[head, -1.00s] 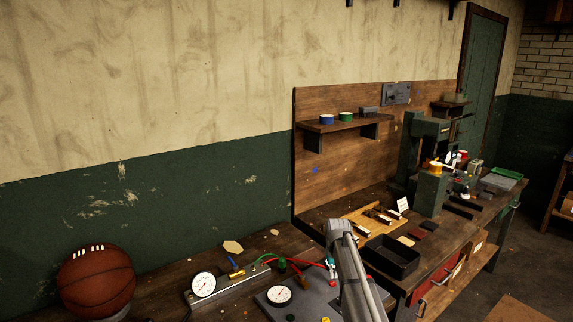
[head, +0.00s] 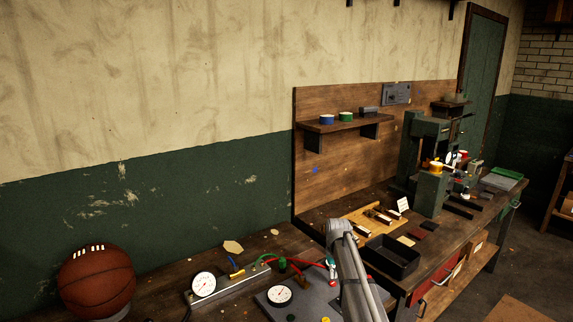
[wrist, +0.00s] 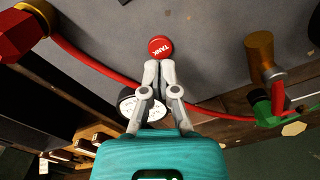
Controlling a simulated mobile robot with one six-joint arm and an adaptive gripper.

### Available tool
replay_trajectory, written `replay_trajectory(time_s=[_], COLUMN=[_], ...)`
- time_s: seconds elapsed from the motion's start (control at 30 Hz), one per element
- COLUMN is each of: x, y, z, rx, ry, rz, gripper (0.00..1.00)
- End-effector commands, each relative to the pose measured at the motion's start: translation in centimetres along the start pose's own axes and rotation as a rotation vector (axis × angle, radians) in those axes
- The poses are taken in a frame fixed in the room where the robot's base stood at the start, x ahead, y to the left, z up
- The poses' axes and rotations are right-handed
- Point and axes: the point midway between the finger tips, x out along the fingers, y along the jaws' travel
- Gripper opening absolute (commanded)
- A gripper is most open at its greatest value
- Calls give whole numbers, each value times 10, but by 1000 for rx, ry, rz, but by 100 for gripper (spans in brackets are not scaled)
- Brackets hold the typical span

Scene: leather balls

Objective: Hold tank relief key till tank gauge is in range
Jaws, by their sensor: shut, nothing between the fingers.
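A round red key marked TANK (wrist: 160,46) sits on a grey plate (wrist: 215,35) in the wrist view. My gripper (wrist: 158,66) is shut and empty, its fingertips at the near edge of the key; I cannot tell whether they press it. A white dial gauge (wrist: 128,106) is partly hidden behind my fingers, so its reading is not clear. In the head view one dial gauge (head: 279,296) lies on the plate and another gauge (head: 204,284) stands on a metal block; their labels are too small to read.
A red hose (wrist: 90,62) curves around the key, with a red fitting (wrist: 16,36) at left and a brass cylinder (wrist: 261,54) and green fitting (wrist: 266,110) at right. A basketball (head: 97,280) sits at the bench's left. A black tray (head: 391,257) is right of my arm.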

Motion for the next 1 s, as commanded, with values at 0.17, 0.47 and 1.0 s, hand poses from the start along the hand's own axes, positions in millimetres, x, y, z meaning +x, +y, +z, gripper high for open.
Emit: replay_trajectory(time_s=[0.17,0.47,1.0], x=[3,10,21], y=[0,0,0], z=[0,0,0], rx=[0,0,0], ry=[0,0,0], rz=[0,0,0], gripper=[0,0,0])
